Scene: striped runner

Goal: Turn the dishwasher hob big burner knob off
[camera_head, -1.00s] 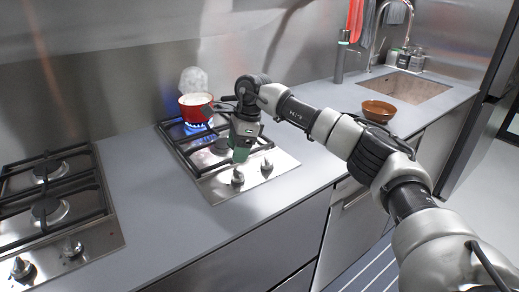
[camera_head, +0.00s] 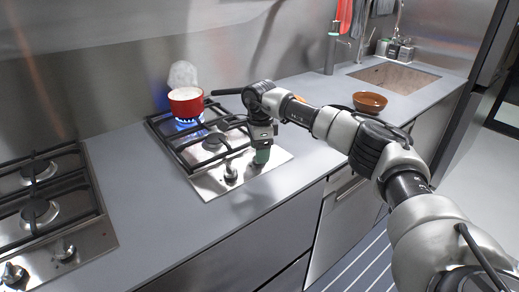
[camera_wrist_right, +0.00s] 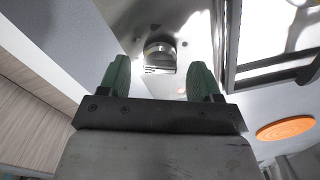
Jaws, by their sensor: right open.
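The hob (camera_head: 207,186) on the counter has a blue flame (camera_head: 188,125) lit on its back-left burner, under a red pot (camera_head: 186,106). Its left knob (camera_head: 230,173) stands clear at the front edge. The right knob is mostly hidden behind my right gripper (camera_head: 261,156), which points down over that spot. In the wrist view, my right gripper (camera_wrist_right: 160,70) is open, its green fingers apart, with a round metal knob (camera_wrist_right: 160,55) showing between and beyond the fingertips. Contact cannot be told. My left gripper is out of view.
A second hob (camera_head: 45,215) with its own knobs lies at the left. A brown bowl (camera_head: 369,102) and a sink (camera_head: 396,77) are to the right. The counter (camera_head: 150,190) between the hobs is clear. A striped runner (camera_head: 358,268) lies on the floor.

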